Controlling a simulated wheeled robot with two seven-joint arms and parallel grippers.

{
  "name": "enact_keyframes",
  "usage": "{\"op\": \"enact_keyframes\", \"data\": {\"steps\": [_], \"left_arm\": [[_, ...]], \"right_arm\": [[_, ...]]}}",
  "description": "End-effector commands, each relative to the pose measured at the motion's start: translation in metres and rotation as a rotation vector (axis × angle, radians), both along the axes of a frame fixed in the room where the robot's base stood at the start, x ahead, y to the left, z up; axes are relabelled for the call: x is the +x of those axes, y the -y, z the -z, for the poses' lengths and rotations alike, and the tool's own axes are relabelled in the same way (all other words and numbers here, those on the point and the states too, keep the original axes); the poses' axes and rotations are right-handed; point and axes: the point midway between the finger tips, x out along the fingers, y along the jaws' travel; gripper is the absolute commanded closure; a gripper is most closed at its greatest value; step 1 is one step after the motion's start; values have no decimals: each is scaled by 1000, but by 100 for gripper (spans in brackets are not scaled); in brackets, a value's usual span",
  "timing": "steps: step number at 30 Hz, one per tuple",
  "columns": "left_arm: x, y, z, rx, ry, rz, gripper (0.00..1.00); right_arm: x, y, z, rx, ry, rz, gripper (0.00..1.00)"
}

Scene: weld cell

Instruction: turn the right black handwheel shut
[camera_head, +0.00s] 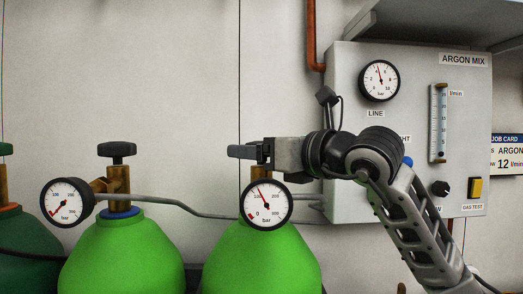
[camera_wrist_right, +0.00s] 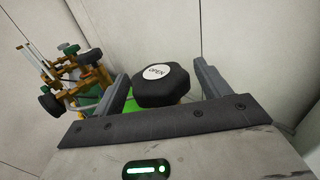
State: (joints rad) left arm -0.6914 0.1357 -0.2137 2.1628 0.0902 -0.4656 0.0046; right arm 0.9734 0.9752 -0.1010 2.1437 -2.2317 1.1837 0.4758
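The right black handwheel (camera_wrist_right: 161,85) shows in the right wrist view with a white label reading OPEN on its top. In the head view my gripper hides it, above the brass valve of the right green cylinder (camera_head: 262,255). My right gripper (camera_head: 248,152) reaches in from the right at handwheel height. In the wrist view its fingers (camera_wrist_right: 162,88) stand apart on either side of the handwheel, with a gap at the left finger; contact at the right finger is unclear. My left gripper is in neither view.
A second black handwheel (camera_head: 117,150) tops the middle green cylinder (camera_head: 120,258). Gauges (camera_head: 265,204) (camera_head: 67,202) face forward below the handwheels. A grey pipe (camera_head: 185,211) runs behind. The grey panel (camera_head: 345,75) with line gauge (camera_head: 379,81) and flowmeter (camera_head: 438,122) stands right.

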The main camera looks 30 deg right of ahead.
Motion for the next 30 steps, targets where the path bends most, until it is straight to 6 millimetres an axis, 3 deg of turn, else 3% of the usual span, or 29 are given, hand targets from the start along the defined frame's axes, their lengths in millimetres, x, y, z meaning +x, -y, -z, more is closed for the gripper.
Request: {"op": "enact_keyframes", "data": {"steps": [11, 24, 30], "left_arm": [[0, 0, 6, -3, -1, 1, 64], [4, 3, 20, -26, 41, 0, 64], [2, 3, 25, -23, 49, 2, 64]], "right_arm": [[-10, 3, 2, -1, 1, 0, 25], [-107, 24, 5, -3, 3, 4, 25], [-141, 32, 2, 0, 3, 2, 25]]}}
